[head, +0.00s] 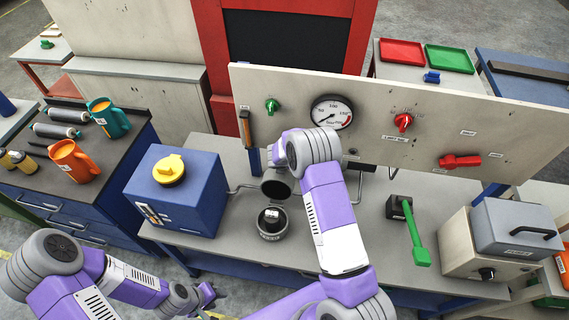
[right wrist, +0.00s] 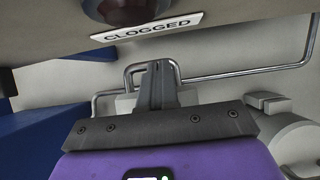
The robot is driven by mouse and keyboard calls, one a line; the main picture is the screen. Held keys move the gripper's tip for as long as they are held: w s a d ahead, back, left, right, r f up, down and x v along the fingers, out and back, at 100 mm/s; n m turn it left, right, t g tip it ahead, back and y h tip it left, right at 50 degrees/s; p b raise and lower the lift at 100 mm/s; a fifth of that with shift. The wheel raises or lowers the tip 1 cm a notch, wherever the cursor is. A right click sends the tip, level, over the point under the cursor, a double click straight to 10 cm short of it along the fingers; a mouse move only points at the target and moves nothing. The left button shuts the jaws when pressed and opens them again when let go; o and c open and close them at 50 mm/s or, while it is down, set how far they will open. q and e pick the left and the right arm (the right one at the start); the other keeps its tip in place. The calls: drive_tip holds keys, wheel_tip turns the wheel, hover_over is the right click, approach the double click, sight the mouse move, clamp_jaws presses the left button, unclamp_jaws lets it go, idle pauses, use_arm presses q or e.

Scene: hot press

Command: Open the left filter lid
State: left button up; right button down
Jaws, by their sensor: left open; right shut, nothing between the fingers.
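The left filter is a grey round housing (head: 271,232) on the bench, left of my right arm. Its top is open and a dark round part shows inside. Its grey lid (head: 276,184) stands tilted up at the back of the housing. My right gripper (right wrist: 157,80) is shut and empty in the right wrist view, in front of bent metal pipes. In the head view its fingers are hidden behind my right wrist, near the panel. My left gripper (head: 208,293) is open and empty, low in front of the bench. My right arm may hide a further filter.
A white panel (head: 375,112) with a gauge (head: 331,112) and red knobs stands close behind. A "CLOGGED" label (right wrist: 152,35) is above my right gripper. A blue box (head: 178,205) with a yellow cap stands left, a green-handled lever (head: 416,235) right.

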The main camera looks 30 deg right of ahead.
drive_tip(key=v, duration=0.7)
drive_tip(key=shift+s+a+r, duration=0.1)
drive_tip(key=shift+r, duration=0.15)
drive_tip(key=s+a+f+m+g+y, duration=0.25)
drive_tip(key=s+a+f+m, duration=0.3)
drive_tip(key=s+m, duration=0.5)
drive_tip(key=s+a+f+m+g+y, duration=0.1)
drive_tip(key=s+a+f+m+y, duration=0.25)
drive_tip(key=s+a+m, duration=0.55)
drive_tip(key=s+a+f+m+g+y, duration=0.15)
drive_tip(key=s+a+f+m, duration=0.3)
drive_tip(key=s+m, duration=0.7)
wheel_tip(320, 180, down, 11)
drive_tip(key=b, duration=1.1)
drive_tip(key=shift+w+d+t+b, duration=0.3)
drive_tip(key=shift+w+d+b, duration=0.1)
drive_tip(key=shift+w+d, duration=0.05)
